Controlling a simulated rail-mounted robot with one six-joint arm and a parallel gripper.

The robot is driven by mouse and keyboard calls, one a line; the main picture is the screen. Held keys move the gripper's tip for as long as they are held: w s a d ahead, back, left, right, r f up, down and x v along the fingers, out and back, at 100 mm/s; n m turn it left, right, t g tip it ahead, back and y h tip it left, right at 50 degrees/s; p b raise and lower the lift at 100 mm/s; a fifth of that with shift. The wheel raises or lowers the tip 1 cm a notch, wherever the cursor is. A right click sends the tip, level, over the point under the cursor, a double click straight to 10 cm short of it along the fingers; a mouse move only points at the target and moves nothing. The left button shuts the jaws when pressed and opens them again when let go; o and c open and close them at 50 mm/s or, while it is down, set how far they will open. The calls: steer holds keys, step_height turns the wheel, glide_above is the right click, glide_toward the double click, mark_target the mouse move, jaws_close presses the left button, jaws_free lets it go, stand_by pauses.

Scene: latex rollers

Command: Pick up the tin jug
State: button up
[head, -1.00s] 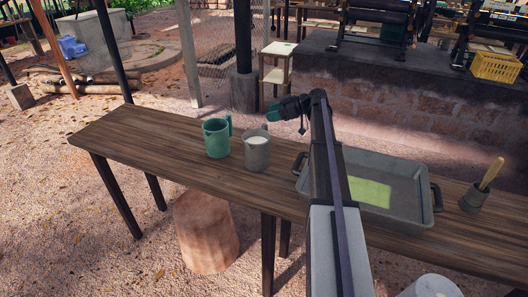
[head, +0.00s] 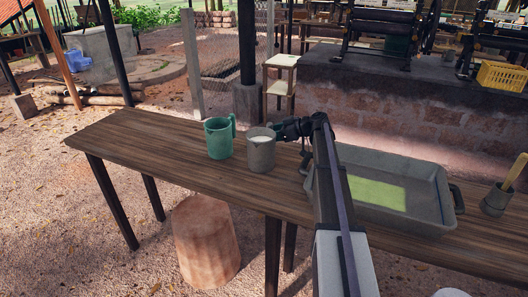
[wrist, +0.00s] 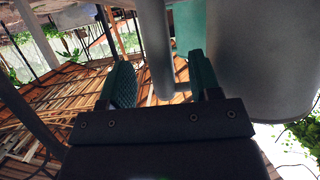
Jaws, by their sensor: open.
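The tin jug (head: 261,152) is grey, holds white liquid and stands upright on the wooden table in the head view. My gripper (head: 277,128) is at its right rear, by the handle side. In the wrist view the tin jug's body (wrist: 262,60) fills the right, and its handle (wrist: 154,45) shows between the two green finger pads of my open gripper (wrist: 162,82). I cannot tell whether either pad touches the handle. In the head view the handle is hidden by my gripper.
A green jug (head: 219,140) stands just left of the tin jug; part of it shows behind in the wrist view (wrist: 187,28). A grey tray (head: 425,215) with a green sheet lies to the right. A cup with a wooden stick (head: 495,202) is farther right. The table's left end is clear.

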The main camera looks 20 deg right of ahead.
steer(key=x, duration=0.3)
steer(key=shift+f+b, duration=0.2)
steer(key=shift+b, duration=0.1)
steer(key=shift+r, duration=0.15)
jaws_close()
